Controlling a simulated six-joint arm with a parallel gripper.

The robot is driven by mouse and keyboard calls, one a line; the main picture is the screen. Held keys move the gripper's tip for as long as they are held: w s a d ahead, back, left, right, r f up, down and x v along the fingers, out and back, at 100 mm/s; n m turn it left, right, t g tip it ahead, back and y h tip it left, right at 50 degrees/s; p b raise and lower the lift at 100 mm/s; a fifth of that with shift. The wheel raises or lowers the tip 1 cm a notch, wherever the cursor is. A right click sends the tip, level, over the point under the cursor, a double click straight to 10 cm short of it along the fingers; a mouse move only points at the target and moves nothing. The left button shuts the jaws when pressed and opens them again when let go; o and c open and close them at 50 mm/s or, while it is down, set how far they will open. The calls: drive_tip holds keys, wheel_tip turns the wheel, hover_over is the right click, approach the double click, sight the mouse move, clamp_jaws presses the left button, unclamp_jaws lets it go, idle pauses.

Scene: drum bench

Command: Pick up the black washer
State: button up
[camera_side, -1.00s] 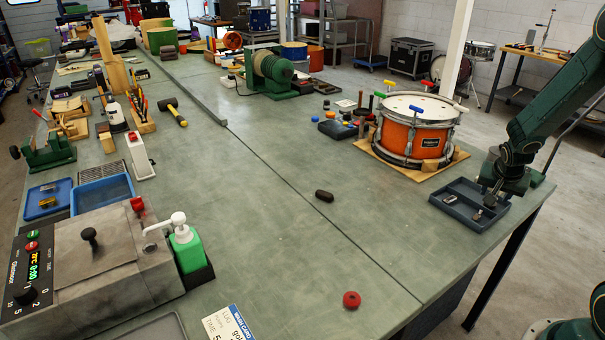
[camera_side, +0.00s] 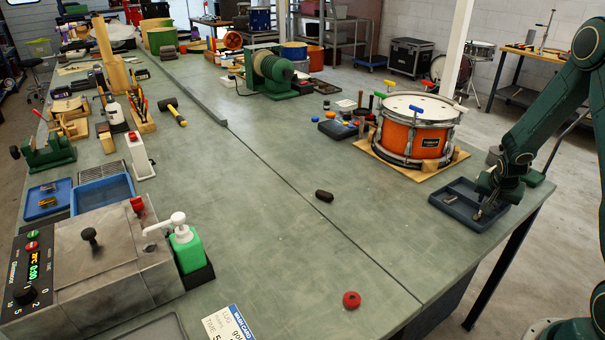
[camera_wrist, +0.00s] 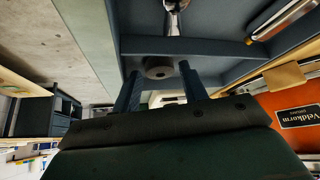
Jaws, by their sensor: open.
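A small dark disc with a hole (camera_wrist: 158,70), which looks like the black washer, lies in a compartment of the dark blue-grey tray (camera_wrist: 215,43) in the wrist view. My gripper (camera_wrist: 160,88) is open, one finger to each side of the view, with the disc showing between and just beyond the fingertips. I cannot tell whether the fingers touch it. In the side view the tray (camera_side: 446,210) stands at the right edge of the bench and my gripper (camera_side: 484,207) is low over its right part, hiding the washer.
Metal parts (camera_wrist: 290,18) lie in other tray compartments. The orange drum (camera_side: 414,137) stands on a wooden board behind the tray. The bench left of the tray is largely clear.

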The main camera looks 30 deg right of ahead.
drive_tip(key=shift+c, duration=0.2)
drive_tip(key=c, duration=0.7)
drive_tip(key=shift+r, duration=0.1)
wheel_tip(320, 180, up, 20)
drive_tip(key=shift+f, duration=0.1)
idle(0.7)
idle(0.5)
